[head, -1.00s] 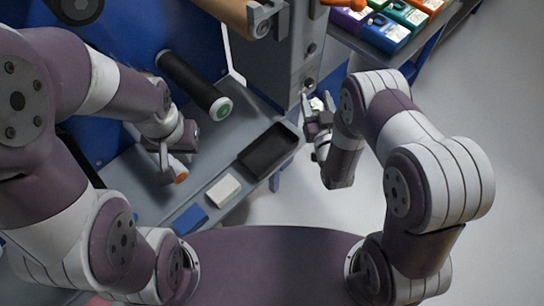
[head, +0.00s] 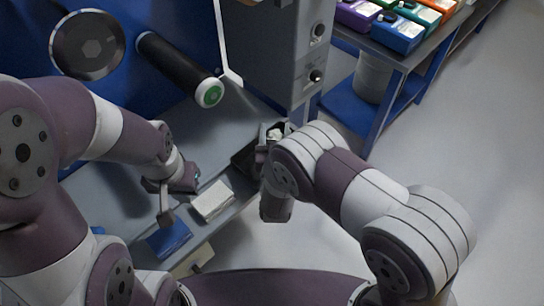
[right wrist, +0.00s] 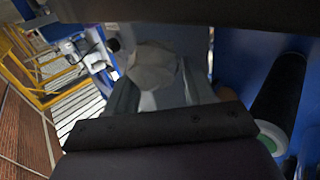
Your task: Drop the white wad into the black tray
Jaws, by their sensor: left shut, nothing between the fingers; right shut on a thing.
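The white wad (right wrist: 152,70) shows pale and crumpled between the fingers in the right wrist view. In the head view it is a small white patch (head: 275,133) at the right gripper's tips. My right gripper (head: 272,140) is shut on the wad, above or beside the black tray (head: 242,158). The tray lies on the grey bench ledge, and the right arm hides much of it. Its exact height over the tray cannot be told. My left gripper (head: 177,192) is shut and empty over the ledge, left of the tray.
A black roller (head: 175,62) with a green end sticks out from the blue panel. A grey machine housing (head: 285,50) stands behind the tray.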

